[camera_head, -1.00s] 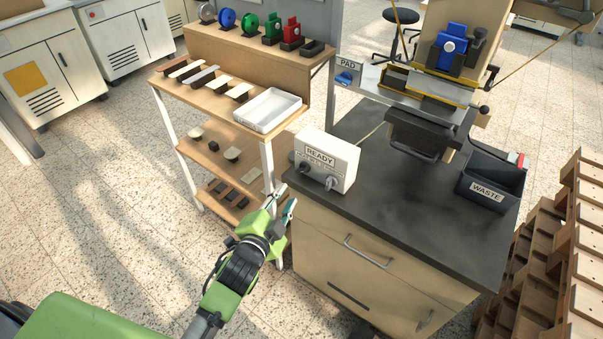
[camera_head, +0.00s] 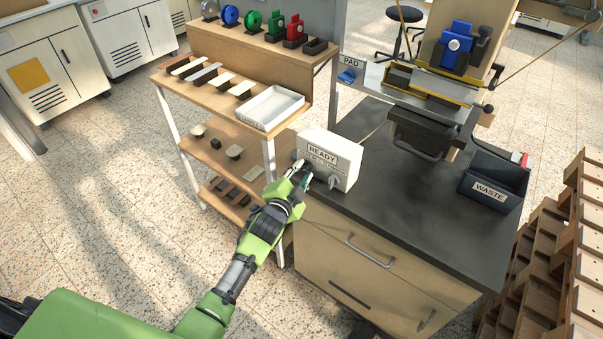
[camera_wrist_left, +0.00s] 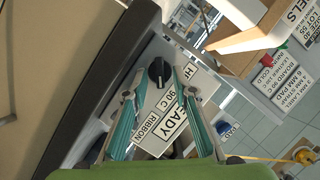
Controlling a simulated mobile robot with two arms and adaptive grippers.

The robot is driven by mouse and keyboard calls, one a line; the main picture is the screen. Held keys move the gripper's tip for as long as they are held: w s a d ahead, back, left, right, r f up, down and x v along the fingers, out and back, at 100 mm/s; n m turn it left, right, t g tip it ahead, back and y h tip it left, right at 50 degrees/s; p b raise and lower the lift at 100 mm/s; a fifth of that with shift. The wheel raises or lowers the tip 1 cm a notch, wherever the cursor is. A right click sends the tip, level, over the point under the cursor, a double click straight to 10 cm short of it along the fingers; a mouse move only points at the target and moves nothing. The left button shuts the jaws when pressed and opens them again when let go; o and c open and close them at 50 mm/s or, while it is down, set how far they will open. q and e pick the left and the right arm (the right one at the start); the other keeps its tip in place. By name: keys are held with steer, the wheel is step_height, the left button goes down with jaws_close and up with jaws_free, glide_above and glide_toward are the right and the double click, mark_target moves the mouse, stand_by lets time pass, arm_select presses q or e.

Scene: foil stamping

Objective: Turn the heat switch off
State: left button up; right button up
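The white control box (camera_head: 345,152) stands on the dark worktop's left front corner, with a READY label on its face. One grey knob (camera_head: 333,182) shows at the right of its face; the left knob is mostly hidden by my gripper. In the left wrist view a black knob (camera_wrist_left: 158,72) shows on the box, beside a partly hidden label starting with H. My left gripper (camera_head: 303,174) is in front of the box's left side. In the left wrist view its teal fingers (camera_wrist_left: 160,80) are open, one on each side of the black knob; contact cannot be told.
The black worktop (camera_head: 400,215) is mostly clear in front of the press (camera_head: 425,130). A WASTE bin (camera_head: 492,182) stands at its right edge. A wooden shelf with a white tray (camera_head: 270,107) stands to the left. Wooden racks (camera_head: 570,245) are at the right.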

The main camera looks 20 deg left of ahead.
arm_select(q)
steer(key=c, duration=0.7)
jaws_close()
